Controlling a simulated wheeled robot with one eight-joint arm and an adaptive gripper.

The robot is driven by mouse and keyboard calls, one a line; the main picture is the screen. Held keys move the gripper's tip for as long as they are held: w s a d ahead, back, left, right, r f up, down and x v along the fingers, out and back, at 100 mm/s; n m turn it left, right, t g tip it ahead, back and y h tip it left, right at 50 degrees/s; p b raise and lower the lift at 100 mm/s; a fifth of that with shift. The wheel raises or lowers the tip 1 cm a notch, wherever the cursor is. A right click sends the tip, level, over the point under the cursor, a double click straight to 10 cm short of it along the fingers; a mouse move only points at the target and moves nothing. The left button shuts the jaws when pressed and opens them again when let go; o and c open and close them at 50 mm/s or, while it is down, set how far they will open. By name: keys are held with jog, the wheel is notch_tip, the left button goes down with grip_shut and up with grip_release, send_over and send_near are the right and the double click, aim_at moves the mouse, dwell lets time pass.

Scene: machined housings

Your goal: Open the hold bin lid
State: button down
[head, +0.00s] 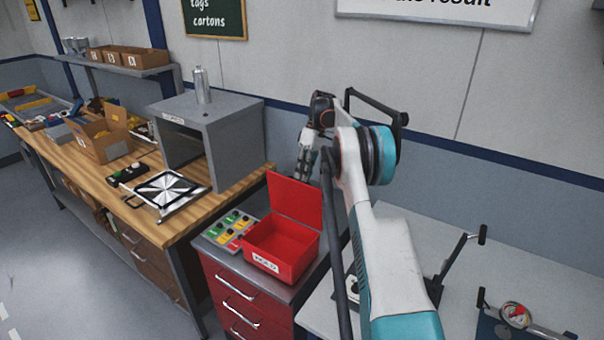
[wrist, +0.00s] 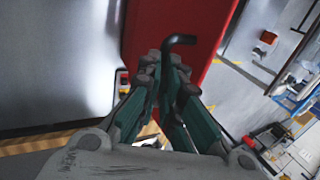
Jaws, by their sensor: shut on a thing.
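The red hold bin (head: 284,247) stands on the red drawer cabinet, with a white label on its front. Its lid (head: 295,199) is raised roughly upright at the back, leaving the bin open and its inside showing empty. My gripper (head: 303,168) is behind the top of the lid, partly hidden by it. In the wrist view, my gripper (wrist: 172,72) is shut on the lid's black bent handle (wrist: 181,40), with the red lid (wrist: 165,25) just beyond. The fingertips' exact contact is hard to see.
A tray of coloured buttons or tags (head: 231,230) lies left of the bin. A grey box (head: 207,135) with a metal cylinder (head: 201,85) on top stands on the wooden bench (head: 100,165). A pale table (head: 425,215) with lever fixtures is right of my arm.

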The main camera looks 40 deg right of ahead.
jog(key=shift+s+d+f, duration=0.1)
jog(key=shift+d+f, duration=0.15)
jog(key=shift+f, duration=0.35)
jog(key=shift+s+d+f, duration=0.1)
jog(key=shift+d+f, duration=0.1)
jog(key=shift+f, duration=0.35)
jog(key=c, duration=1.9)
grip_release()
jog(key=shift+o, duration=1.1)
jog(key=shift+w+d+f, duration=0.35)
jog(key=shift+w+d, duration=0.1)
jog(key=shift+w, duration=0.05)
jog(key=s+a+v, duration=0.1)
jog(key=v, duration=0.6)
jog(key=shift+w+d+r, duration=0.2)
jog(key=shift+w+r, duration=0.05)
jog(key=shift+r, duration=0.4)
